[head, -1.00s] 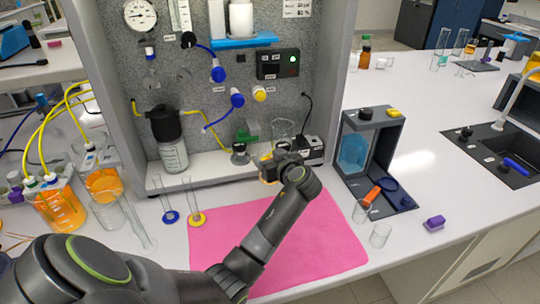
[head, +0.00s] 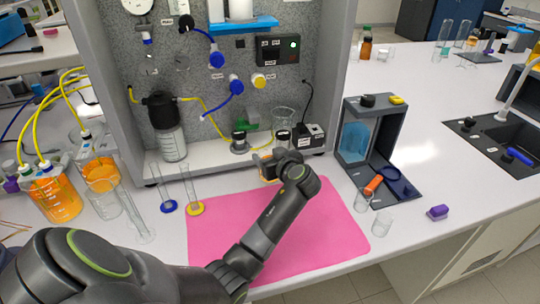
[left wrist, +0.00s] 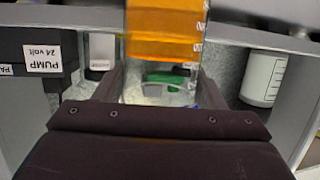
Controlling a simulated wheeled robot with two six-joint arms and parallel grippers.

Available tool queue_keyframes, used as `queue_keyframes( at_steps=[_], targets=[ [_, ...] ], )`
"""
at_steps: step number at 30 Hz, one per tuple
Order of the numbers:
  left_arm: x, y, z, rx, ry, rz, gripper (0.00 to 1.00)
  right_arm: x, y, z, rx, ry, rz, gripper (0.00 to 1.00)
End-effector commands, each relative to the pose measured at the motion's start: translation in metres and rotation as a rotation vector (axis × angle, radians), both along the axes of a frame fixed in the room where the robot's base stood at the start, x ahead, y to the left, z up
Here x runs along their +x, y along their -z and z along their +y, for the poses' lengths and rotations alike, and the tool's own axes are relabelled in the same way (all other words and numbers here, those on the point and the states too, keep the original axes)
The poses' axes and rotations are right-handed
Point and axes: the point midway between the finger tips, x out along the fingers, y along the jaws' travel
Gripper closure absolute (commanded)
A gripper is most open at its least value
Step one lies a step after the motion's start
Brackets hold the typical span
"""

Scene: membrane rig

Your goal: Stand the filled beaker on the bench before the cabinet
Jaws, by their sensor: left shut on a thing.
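The filled beaker holds orange liquid (left wrist: 165,35) and shows large in the left wrist view, between my left gripper's fingers (left wrist: 155,90). In the head view my left gripper (head: 268,165) is shut on it in front of the cabinet (head: 347,40), near the back edge of the pink mat. My gripper and wrist hide most of the beaker there, with only a small orange patch showing. I cannot tell whether its base touches anything. The white bench (head: 440,130) runs before the cabinet. My right gripper is not in view.
A grey frame (head: 385,100) and small glasses (head: 383,222) stand right. The pump box (head: 308,138) is behind.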

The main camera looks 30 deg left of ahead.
Motion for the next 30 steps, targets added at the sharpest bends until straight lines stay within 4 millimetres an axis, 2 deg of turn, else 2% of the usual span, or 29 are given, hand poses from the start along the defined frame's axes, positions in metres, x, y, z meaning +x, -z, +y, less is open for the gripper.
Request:
queue_keyframes(
  at_steps=[10, 11, 15, 17, 30],
  targets=[
    [0.0002, 0.0073, 0.0002, 0.001, 0.0, -0.002, 0.67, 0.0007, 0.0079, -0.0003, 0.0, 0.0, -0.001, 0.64],
    [0.0003, 0.007, 0.0001, 0.001, 0.001, -0.002, 0.35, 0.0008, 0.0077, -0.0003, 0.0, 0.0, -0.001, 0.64],
    [0.0002, 0.0064, 0.0002, 0.001, 0.0, -0.002, 0.17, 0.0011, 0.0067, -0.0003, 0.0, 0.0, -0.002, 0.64],
    [0.0002, 0.0064, 0.0001, 0.0, 0.0, -0.001, 0.11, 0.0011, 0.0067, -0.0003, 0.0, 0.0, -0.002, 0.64],
    [0.0009, 0.0052, 0.0004, 0.0, 0.002, 0.0, 0.11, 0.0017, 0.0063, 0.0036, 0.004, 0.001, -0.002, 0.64]
  ],
)
